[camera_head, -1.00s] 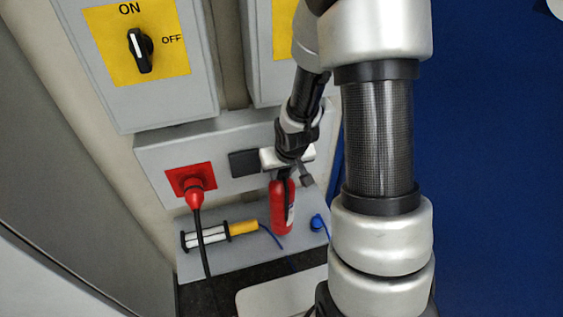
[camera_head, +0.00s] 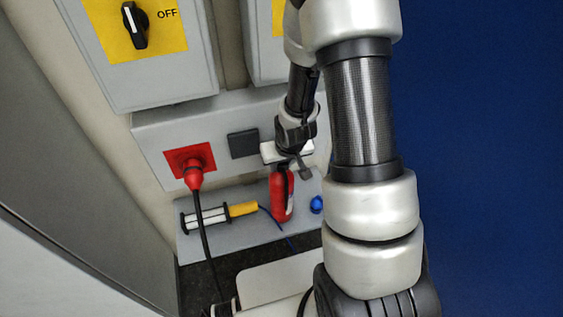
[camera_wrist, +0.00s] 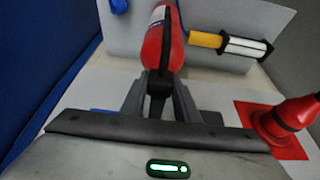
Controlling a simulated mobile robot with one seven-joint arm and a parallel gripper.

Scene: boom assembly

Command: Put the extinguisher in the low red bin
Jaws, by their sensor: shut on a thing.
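The red extinguisher (camera_head: 281,198) hangs below my gripper (camera_head: 290,163) in the head view, upright over or against the grey shelf. In the wrist view, the extinguisher (camera_wrist: 163,42) shows between the two dark fingers of my gripper (camera_wrist: 159,88), which is shut on its top end. A pale label shows on its side. I cannot tell whether its base touches the shelf. No low red bin can be made out in either view.
A yellow-and-white lamp (camera_head: 220,215) lies on the grey shelf (camera_head: 240,237), left of the extinguisher. A red plug (camera_head: 193,177) with a black cable sits in the panel. A blue item (camera_head: 316,205) is at right. A switch box (camera_head: 150,60) stands above.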

